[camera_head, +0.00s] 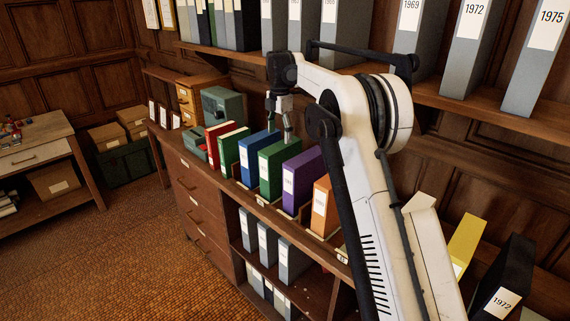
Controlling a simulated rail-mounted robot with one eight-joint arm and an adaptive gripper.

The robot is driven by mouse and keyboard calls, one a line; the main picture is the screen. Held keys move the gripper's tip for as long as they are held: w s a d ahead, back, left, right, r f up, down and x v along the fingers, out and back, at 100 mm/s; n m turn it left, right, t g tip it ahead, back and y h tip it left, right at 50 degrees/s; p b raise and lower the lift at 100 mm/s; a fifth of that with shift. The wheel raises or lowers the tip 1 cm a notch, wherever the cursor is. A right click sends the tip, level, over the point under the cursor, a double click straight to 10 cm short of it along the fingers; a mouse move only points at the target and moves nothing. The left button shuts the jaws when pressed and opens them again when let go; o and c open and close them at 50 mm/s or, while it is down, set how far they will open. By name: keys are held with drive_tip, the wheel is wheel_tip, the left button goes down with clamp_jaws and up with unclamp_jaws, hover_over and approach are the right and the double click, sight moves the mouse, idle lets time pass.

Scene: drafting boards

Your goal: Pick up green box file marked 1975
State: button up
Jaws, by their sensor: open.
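A green box file (284,160) stands upright in the row on the counter, between a blue file and a purple file. Its pale spine label is too small to read. A second green file (230,146) stands further left, between a red file and the blue one. My gripper (280,128) is open, pointing down at the top of the blue file and the nearer green file. One finger is close to the green file's top edge; I cannot tell whether it touches. The label 1975 is readable only on a grey file (535,62) on the upper shelf.
Blue (259,150), purple (303,178), orange (323,207) and red (216,143) files stand close around the green ones. The upper shelf (480,112) overhangs behind. A black file marked 1972 (510,270) stands at lower right. The floor at left is clear.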

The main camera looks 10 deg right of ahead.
sight(281, 145)
drive_tip(key=shift+w+d+f+n+g+p, duration=0.15)
drive_tip(key=shift+w+d+f+n+p, duration=0.1)
drive_tip(key=shift+w+f+n, duration=0.3)
drive_tip(key=shift+w+d+f+n+g+p, duration=0.15)
drive_tip(key=shift+w+d+f+n+p, duration=0.15)
drive_tip(key=shift+w+f, duration=0.35)
drive_tip(key=shift+s+a+f+p, duration=0.1)
drive_tip(key=shift+f+p, duration=0.55)
drive_tip(key=shift+f, duration=3.15)
drive_tip(key=shift+c, duration=0.5)
clamp_jaws()
